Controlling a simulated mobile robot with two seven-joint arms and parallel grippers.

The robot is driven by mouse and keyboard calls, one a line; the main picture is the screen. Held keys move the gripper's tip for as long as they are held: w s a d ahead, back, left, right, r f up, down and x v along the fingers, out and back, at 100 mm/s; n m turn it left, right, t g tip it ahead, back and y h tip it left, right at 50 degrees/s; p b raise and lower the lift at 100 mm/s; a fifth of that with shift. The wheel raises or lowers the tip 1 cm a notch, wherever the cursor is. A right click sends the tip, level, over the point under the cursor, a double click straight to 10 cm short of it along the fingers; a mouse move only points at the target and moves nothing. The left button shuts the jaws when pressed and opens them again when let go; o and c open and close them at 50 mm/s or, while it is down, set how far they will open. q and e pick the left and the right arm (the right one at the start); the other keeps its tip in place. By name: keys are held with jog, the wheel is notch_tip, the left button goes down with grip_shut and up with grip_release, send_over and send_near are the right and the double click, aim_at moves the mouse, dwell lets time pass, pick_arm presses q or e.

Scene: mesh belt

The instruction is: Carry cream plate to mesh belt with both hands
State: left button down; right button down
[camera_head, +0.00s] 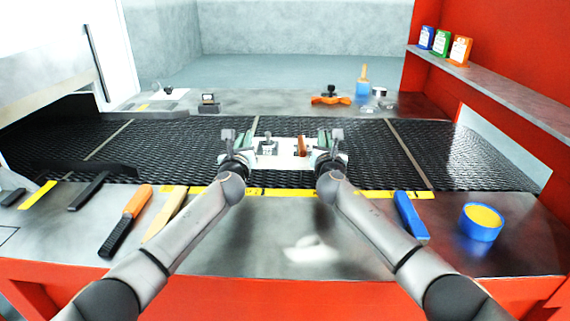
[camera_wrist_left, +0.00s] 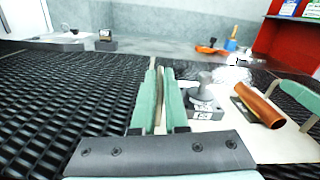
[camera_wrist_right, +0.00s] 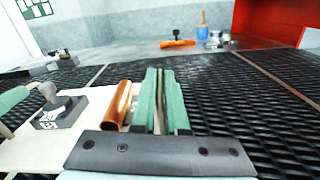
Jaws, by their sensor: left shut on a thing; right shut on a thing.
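The cream plate (camera_head: 287,161) is over the mesh belt (camera_head: 190,145), near its front edge, and looks about level. I cannot tell whether it touches the belt. It bears a grey knobbed piece on a block (camera_wrist_left: 203,92) on its left part and a copper tube (camera_wrist_right: 117,105) on its right part. My left gripper (camera_head: 231,148) is shut on the plate's left end. My right gripper (camera_head: 331,148) is shut on its right end. In the wrist views, green strips close together at each grip; the held edges are mostly hidden.
The front counter (camera_head: 270,250) holds an orange-handled tool (camera_head: 125,222), a blue bar (camera_head: 410,215) and a blue tape roll (camera_head: 481,222). An orange clamp-like piece (camera_head: 330,99) and a brush in a blue cup (camera_head: 363,85) stand behind the belt. The belt is clear to the right.

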pick_arm(q)
jog(key=shift+s+d+r, duration=0.15)
jog(key=shift+d+r, duration=0.15)
jog(key=shift+r, duration=0.05)
pick_arm(e)
jog(key=shift+s+a+r, duration=0.1)
jog(key=shift+a+r, duration=0.2)
jog(key=shift+r, duration=0.05)
pick_arm(q)
jog(key=shift+f, duration=0.3)
pick_arm(e)
jog(key=shift+f, duration=0.25)
